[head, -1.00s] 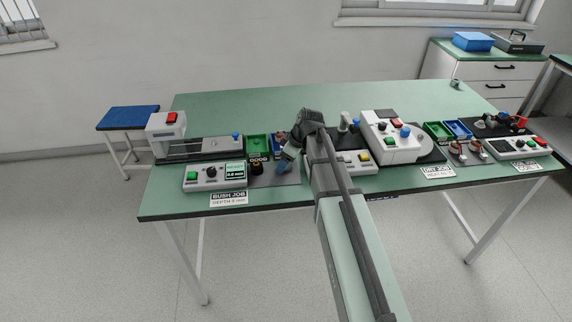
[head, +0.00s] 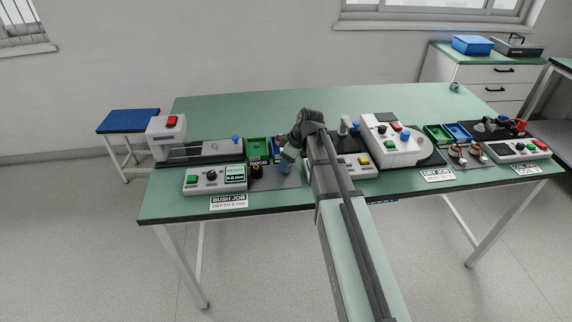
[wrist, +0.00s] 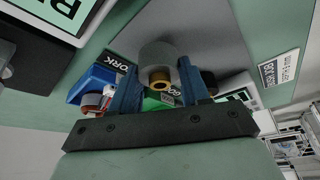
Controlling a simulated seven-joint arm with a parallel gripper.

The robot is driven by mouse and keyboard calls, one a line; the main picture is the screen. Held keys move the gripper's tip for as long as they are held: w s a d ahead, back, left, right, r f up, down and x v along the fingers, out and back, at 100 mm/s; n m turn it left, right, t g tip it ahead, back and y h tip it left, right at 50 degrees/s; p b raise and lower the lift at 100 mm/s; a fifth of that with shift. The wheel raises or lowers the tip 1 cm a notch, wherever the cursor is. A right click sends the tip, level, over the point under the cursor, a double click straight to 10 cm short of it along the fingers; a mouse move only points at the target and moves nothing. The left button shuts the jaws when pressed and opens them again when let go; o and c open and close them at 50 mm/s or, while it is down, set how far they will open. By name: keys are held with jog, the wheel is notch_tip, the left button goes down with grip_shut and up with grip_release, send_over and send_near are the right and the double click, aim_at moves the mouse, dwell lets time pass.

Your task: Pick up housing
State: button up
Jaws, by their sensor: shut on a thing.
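The housing (wrist: 158,53) shows in the wrist view as a grey cylinder with a brass-coloured ring at its near end. My gripper (wrist: 159,82) has its two blue fingers on either side of the housing and is shut on it. In the head view my gripper (head: 285,166) is over the grey mat at the front middle of the bench, right of the black pieces. The housing is too small and too covered by my arm to make out there. Whether it touches the mat is not clear.
A green bin (head: 259,146) stands behind the mat, with a blue bin (wrist: 90,84) beside it in the wrist view. The bush station (head: 213,180) is on the left, and a white machine (head: 400,145) on the right. The bench's back (head: 290,100) is clear.

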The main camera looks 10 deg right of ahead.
notch_tip(320, 180, up, 7)
jog(key=shift+r, duration=0.2)
jog(key=shift+a+r, duration=0.2)
jog(key=shift+r, duration=0.35)
jog(key=shift+w+a+r+n+g+y, duration=0.1)
jog(key=shift+w+a+n+g, duration=0.45)
jog(key=shift+w+a+n, duration=2.5)
jog(key=shift+w+a+f+m+g+y, duration=0.1)
jog(key=shift+w+a+g, duration=1.05)
jog(key=shift+a, duration=4.1)
jog(key=shift+w+a+r+n+y, duration=0.1)
jog(key=shift+w+a+n, duration=1.45)
jog(key=shift+w+a, duration=2)
jog(key=shift+s+d+x, duration=0.1)
jog(key=shift+s+x, duration=0.05)
jog(key=shift+x, duration=0.65)
jog(key=shift+s+d+x, duration=0.1)
jog(key=shift+x, duration=0.7)
jog(key=shift+s+d+x, duration=0.1)
jog(key=shift+s+x, duration=0.05)
jog(key=shift+x, duration=0.65)
jog(key=shift+f, duration=1.5)
